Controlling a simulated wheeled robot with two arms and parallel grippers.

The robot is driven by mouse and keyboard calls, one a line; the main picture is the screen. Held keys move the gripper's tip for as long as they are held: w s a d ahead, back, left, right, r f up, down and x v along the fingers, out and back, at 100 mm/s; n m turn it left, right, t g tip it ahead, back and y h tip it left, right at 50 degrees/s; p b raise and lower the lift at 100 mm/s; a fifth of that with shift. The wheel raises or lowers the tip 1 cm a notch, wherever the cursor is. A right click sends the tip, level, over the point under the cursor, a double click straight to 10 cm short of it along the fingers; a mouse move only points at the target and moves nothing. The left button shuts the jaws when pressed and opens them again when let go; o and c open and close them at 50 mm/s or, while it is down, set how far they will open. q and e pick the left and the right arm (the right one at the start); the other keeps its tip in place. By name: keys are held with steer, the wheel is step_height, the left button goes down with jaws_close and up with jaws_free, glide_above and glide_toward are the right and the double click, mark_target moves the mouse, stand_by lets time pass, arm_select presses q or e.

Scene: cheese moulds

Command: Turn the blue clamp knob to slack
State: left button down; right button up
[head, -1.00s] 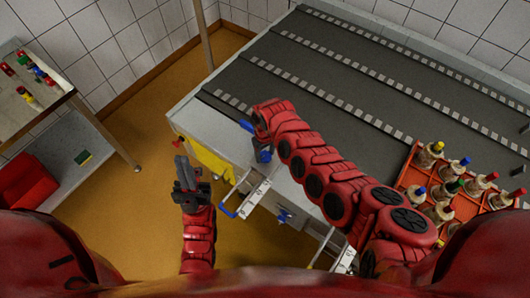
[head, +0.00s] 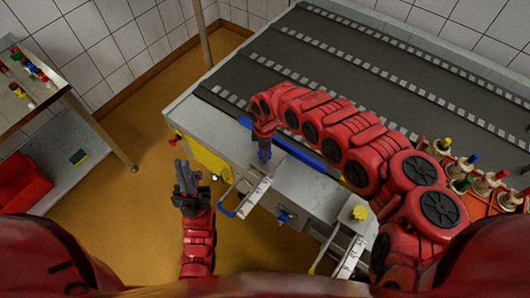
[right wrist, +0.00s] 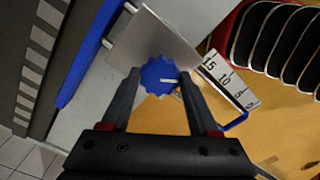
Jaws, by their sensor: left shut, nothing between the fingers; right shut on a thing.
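The blue clamp knob (right wrist: 158,72) is a lobed blue disc with a pale mark pointing right in the right wrist view. It sits by a grey metal plate (right wrist: 160,38). My right gripper (right wrist: 159,78) has its fingers shut on the knob, one on each side. My left gripper (head: 184,176) is shut and empty, to the left of the table edge and apart from everything.
A white numbered scale (right wrist: 230,80) lies beside the knob. A side table (head: 30,95) stands at left.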

steer(key=n+b, duration=0.2)
steer(key=n, duration=0.3)
steer(key=shift+w+n, duration=0.1)
steer(key=shift+n, duration=0.2)
steer(key=n+b, duration=0.1)
steer(key=n, duration=0.4)
steer(key=shift+n, duration=0.3)
steer(key=o, duration=1.4)
step_height(320, 180, up, 5)
steer(key=shift+w+b, duration=0.15)
steer(key=shift+b, duration=0.3)
steer(key=r+p, duration=0.3)
steer(key=r, duration=0.1)
steer(key=r+p, duration=0.3)
steer(key=r, duration=0.1)
steer(key=r+p, duration=0.2)
steer(key=r, duration=0.2)
steer(key=shift+s+r+p, duration=0.25)
steer(key=shift+p, duration=0.15)
